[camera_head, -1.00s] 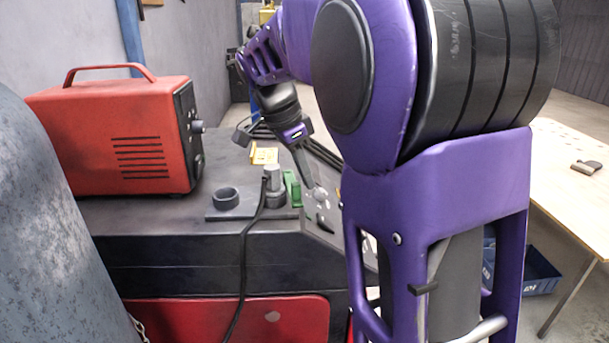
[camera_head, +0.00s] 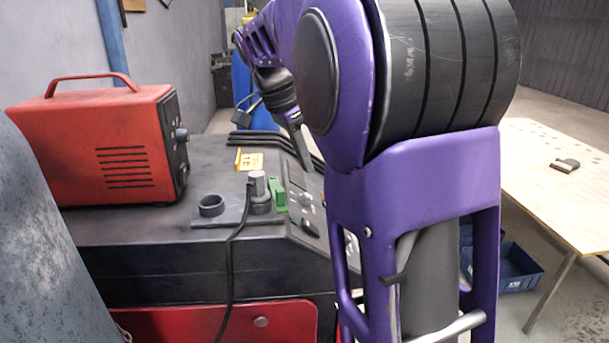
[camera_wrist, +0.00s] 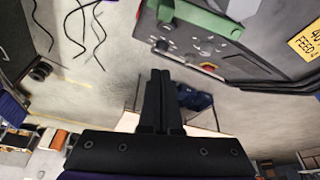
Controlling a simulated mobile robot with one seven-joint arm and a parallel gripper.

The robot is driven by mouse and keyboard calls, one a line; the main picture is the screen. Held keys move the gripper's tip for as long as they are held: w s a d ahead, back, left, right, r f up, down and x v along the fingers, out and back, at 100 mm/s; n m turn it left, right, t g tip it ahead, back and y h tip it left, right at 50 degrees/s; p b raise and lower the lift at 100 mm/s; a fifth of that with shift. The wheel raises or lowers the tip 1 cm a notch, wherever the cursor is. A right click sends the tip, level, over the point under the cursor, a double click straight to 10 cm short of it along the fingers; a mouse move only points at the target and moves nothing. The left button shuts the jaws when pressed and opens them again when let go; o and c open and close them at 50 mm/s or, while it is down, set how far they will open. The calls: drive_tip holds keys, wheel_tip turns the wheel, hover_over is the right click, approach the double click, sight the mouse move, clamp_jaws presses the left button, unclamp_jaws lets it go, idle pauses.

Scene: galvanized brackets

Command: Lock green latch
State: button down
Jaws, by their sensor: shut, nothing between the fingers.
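The green latch (camera_head: 278,195) stands upright on top of the dark machine, beside a grey plug with a black cable (camera_head: 259,190). A green part, apparently the latch, shows large at the top of the wrist view (camera_wrist: 200,18). My gripper (camera_head: 307,168) is shut and empty, above and to the right of the latch in the head view and apart from it. Its closed dark fingers also show in the wrist view (camera_wrist: 160,75), below the green part. Whether the latch is locked I cannot tell.
A control panel (camera_head: 308,212) with knobs lies right of the latch; its red button (camera_wrist: 207,67) shows in the wrist view. A wooden table (camera_head: 560,200) stands right.

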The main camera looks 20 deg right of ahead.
drive_tip(key=shift+w+v, duration=0.1)
drive_tip(key=shift+v, duration=1.25)
drive_tip(key=shift+w+v, duration=0.15)
drive_tip(key=shift+v, duration=1.2)
